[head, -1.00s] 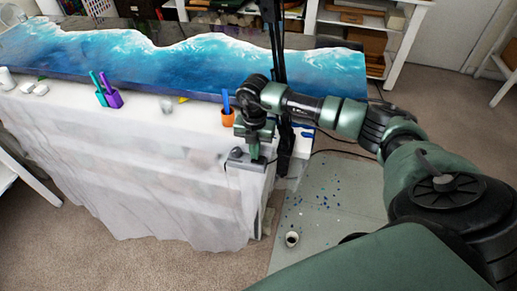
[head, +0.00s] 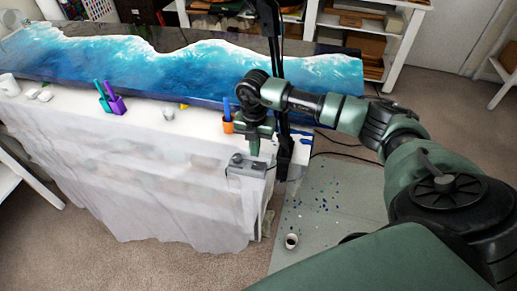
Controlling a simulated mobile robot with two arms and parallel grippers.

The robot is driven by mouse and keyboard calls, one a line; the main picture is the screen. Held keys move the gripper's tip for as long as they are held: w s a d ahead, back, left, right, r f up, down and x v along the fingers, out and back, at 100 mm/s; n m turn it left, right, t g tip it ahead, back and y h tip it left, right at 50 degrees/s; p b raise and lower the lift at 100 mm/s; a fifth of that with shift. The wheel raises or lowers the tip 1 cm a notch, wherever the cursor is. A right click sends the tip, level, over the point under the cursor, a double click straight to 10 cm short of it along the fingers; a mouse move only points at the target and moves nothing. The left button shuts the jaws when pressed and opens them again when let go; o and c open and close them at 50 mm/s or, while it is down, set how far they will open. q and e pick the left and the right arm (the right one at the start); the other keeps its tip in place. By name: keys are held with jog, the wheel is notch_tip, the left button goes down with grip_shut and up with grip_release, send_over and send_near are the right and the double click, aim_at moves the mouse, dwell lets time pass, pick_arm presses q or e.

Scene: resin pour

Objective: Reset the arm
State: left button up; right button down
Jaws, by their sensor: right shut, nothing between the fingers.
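My right arm reaches in from the right, bent over the near right corner of the white-covered table (head: 150,160). Its gripper (head: 254,149) points down, shut and empty, just above a small grey box (head: 247,168) at the table's edge. I cannot tell whether the fingertips touch the box. My left gripper is not in view.
A blue wave-patterned resin panel (head: 160,72) lies along the table. An orange cup (head: 228,127) stands close to my right gripper. A purple cup (head: 116,105) and white cup (head: 8,85) stand farther left. A small cup (head: 291,241) is on the speckled floor mat (head: 340,200).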

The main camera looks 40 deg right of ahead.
notch_tip(320, 180, up, 2)
jog(key=shift+p, duration=0.45)
